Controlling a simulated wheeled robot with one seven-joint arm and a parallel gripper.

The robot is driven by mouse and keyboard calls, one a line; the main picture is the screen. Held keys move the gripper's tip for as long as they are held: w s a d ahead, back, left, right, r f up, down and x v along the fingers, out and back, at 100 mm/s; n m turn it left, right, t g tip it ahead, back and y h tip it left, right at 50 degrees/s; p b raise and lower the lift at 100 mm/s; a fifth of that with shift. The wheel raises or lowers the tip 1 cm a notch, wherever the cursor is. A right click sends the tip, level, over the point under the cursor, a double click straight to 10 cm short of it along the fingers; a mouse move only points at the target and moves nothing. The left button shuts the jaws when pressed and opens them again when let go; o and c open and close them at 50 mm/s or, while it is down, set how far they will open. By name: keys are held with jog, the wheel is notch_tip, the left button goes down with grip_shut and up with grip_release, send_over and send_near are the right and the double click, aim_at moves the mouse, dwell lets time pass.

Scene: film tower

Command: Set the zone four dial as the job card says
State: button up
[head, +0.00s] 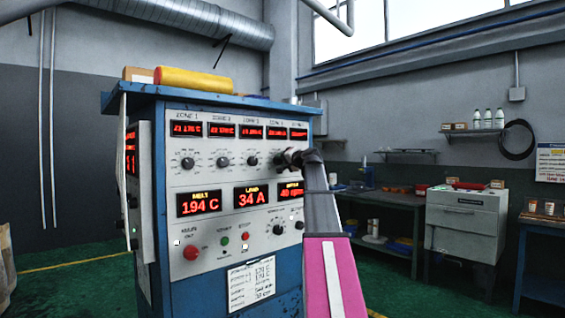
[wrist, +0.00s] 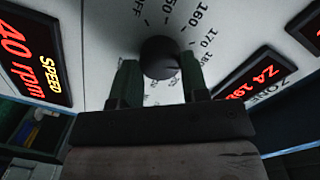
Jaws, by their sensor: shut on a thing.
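The zone four dial is a dark round knob (wrist: 160,57) on a pale panel, with printed marks around it including OFF, 160, 170 and 180. My gripper (wrist: 159,72) has one finger on each side of the knob and is shut on it. The knob's pointer cannot be made out. A red display (wrist: 245,84) beside it reads Z4 and a number starting 19. In the head view my gripper (head: 293,158) is at the panel and hides the dial. The job card (head: 251,283) is a white sheet low on the cabinet front; its writing is too small to read surely.
The blue cabinet (head: 205,273) carries several other zone dials, such as the zone three dial (head: 252,160), close to my gripper. Below are the melt, load and speed displays and a red button (head: 190,253). A yellow roll (head: 193,80) lies on top. Benches stand at right.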

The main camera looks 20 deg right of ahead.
jog(key=shift+a+n, duration=0.1)
jog(key=shift+n, duration=1.8)
jog(key=shift+f, duration=0.1)
jog(key=o, duration=0.9)
jog(key=shift+s, duration=0.15)
jog(key=v, duration=1)
jog(key=shift+s, duration=0.35)
